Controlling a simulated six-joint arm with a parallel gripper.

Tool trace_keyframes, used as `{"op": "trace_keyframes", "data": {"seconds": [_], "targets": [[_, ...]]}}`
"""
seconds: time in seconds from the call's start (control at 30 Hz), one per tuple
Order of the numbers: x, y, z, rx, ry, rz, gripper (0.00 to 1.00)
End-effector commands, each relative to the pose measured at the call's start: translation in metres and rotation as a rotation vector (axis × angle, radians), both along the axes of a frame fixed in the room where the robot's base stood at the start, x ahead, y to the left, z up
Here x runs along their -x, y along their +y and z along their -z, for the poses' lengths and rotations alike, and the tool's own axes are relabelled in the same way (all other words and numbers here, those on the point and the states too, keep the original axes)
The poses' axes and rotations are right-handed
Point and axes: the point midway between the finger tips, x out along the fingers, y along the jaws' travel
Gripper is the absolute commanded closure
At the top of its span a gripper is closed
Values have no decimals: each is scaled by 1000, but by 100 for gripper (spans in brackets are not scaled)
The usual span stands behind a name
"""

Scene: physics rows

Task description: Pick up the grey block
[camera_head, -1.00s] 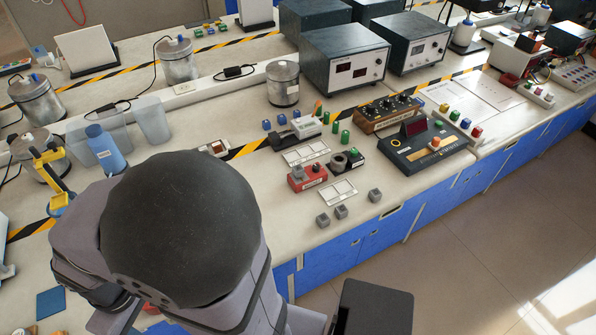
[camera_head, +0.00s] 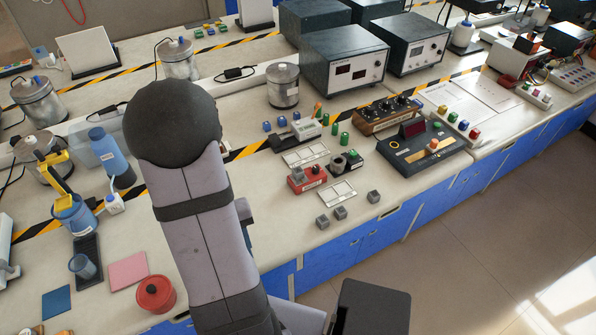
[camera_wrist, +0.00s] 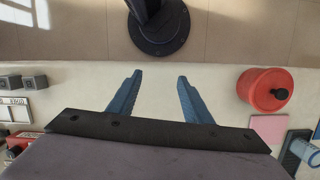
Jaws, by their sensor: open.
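Several small grey blocks are in view. In the head view three stand near the bench's front edge: a left one (camera_head: 322,221), a middle one (camera_head: 341,212) and a right one (camera_head: 374,196). A further grey piece (camera_head: 297,173) sits on a red box. In the wrist view two grey blocks (camera_wrist: 35,82) (camera_wrist: 10,81) show at the far left edge. My gripper (camera_wrist: 160,78) is open and empty, its two blue fingers apart over bare bench, to the right of those blocks. In the head view my arm hides the gripper.
A red round pot (camera_head: 156,294), also in the wrist view (camera_wrist: 262,92), and a pink sheet (camera_head: 128,271) lie left of my arm. A red box (camera_head: 312,176) and a white labelled plate (camera_head: 338,192) stand close behind the blocks. The bench just left of the blocks is clear.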

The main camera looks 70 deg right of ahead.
Motion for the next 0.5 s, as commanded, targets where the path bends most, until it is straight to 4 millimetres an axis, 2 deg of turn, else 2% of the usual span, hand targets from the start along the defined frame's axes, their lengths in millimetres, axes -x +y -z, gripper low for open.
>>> {"op": "trace_keyframes", "data": {"seconds": [0.03,0.1,0.3,0.37,0.43,0.5], "targets": [[9,-29,4,7,3,71,55],[23,-70,10,31,8,161,55],[51,-174,16,155,31,419,55],[50,-204,11,211,32,490,55],[43,-239,-1,289,28,584,55],[39,-277,-28,389,7,714,55]]}}
